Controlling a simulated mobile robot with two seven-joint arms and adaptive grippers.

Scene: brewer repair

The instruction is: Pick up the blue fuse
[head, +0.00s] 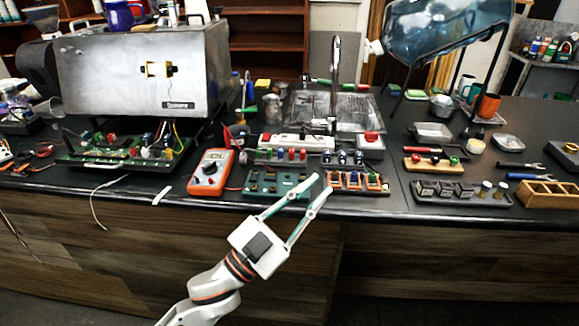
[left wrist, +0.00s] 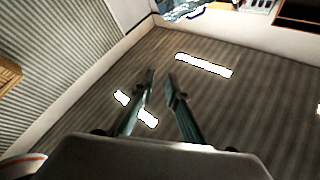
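My left gripper (head: 323,183) comes in from below in the head view, its two thin green-grey fingers apart with nothing between them. Its tips overlap the front edge of the dark bench, between a green board (head: 262,186) and a tray of orange-framed parts (head: 357,187). Small dark blue and white parts (head: 343,158) stand in a row just behind that tray. They are too small for me to tell which is the blue fuse. In the left wrist view the open fingers (left wrist: 160,78) show over a ribbed surface, with no fuse visible. My right gripper is out of view.
An orange multimeter (head: 210,172) stands left of the green board. A metal brewer (head: 145,75) and an open circuit board (head: 125,150) are farther left. A tap (head: 335,75) rises behind, and a large blue bottle (head: 440,35) hangs at back right. Dark trays (head: 460,193) crowd the right front.

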